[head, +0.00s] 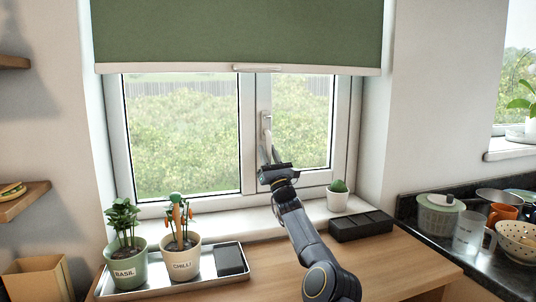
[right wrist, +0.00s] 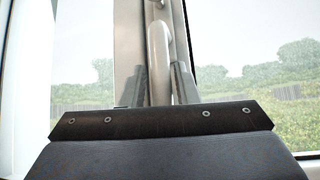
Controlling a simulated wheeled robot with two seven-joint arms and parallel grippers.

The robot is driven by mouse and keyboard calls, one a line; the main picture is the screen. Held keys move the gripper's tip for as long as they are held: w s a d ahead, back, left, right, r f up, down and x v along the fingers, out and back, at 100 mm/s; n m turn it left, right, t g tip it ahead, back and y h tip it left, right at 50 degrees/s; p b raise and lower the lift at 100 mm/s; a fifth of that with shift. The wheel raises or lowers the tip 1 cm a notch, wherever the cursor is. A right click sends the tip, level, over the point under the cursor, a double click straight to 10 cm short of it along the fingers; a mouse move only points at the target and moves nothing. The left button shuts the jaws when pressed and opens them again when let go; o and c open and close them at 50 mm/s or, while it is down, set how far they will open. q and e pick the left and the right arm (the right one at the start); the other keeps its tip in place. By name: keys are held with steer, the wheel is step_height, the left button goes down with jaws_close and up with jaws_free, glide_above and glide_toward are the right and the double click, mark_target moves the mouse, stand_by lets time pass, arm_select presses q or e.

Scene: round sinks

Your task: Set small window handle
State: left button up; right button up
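The small window handle (head: 267,128) is a pale metal lever on the frame upright between the two window panes. It hangs roughly straight down from its base plate. My right gripper (head: 270,154) reaches up to its lower part. In the right wrist view the handle (right wrist: 159,55) runs down between my two fingers (right wrist: 161,88), with no clear gap on either side, so the gripper looks shut on it. The handle's lower end is hidden behind the gripper body. My left gripper is not in view.
A green blind (head: 235,32) hangs above the handle. Below, the basil pot (head: 127,268) and chilli pot (head: 182,262) stand on a metal tray (head: 212,284). A small cactus pot (head: 338,201) is on the sill near a dark box (head: 361,226). Dishes crowd the right counter.

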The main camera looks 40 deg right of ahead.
mark_target(270, 157)
steer(key=shift+o, duration=1)
steer(key=shift+f, duration=0.15)
steer(key=b+v, duration=0.3)
steer(key=v, duration=0.3)
steer(key=shift+s+f+b, duration=0.1)
steer(key=shift+b, duration=0.3)
steer(key=shift+s+a+f, duration=0.2)
steer(key=shift+s+f, duration=0.25)
steer(key=shift+s, duration=0.05)
